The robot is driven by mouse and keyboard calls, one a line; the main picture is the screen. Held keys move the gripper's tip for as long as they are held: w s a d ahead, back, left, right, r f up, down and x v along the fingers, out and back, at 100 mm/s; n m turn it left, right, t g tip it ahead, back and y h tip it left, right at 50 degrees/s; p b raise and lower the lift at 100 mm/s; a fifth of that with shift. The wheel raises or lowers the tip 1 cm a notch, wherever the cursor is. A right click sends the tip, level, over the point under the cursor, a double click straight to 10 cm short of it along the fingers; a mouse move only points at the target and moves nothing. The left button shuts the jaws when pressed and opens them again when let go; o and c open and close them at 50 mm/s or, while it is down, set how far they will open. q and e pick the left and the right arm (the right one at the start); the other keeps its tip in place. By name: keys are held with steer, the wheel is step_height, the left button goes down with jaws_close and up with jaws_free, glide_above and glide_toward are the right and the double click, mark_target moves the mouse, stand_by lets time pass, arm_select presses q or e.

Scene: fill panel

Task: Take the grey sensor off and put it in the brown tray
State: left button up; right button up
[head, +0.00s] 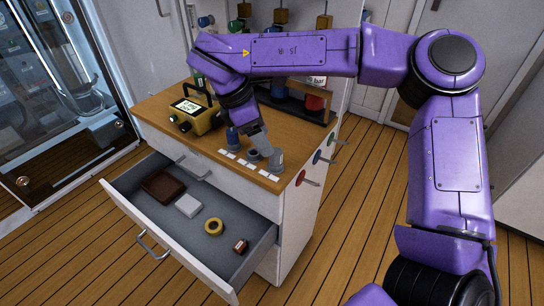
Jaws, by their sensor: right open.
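My right gripper (262,146) reaches down over the front edge of the wooden cabinet top. Its grey fingers are small and partly hidden by the wrist. A grey cylindrical piece (276,160), which looks like the grey sensor, stands upright near the front right corner of the top, just right of the fingertips. A smaller, lower grey piece (253,155) sits just left of it. I cannot tell whether the fingers touch either piece. The brown tray (162,187) lies in the back left of the open drawer. My left gripper is not in view.
The open drawer (245,265) also holds a white box, a yellow ring and a small brown block. A blue piece (233,138) and a yellow device (197,115) stand left of the gripper. Coloured handles (302,178) stick out from the cabinet's right side.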

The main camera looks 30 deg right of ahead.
mark_target(276, 151)
steer(key=x, duration=0.3)
steer(key=d+x, duration=0.1)
steer(key=x, duration=0.2)
steer(key=shift+s+d, duration=0.1)
steer(key=shift+s, duration=0.15)
steer(key=shift+r, duration=0.1)
steer(key=c, duration=1.1)
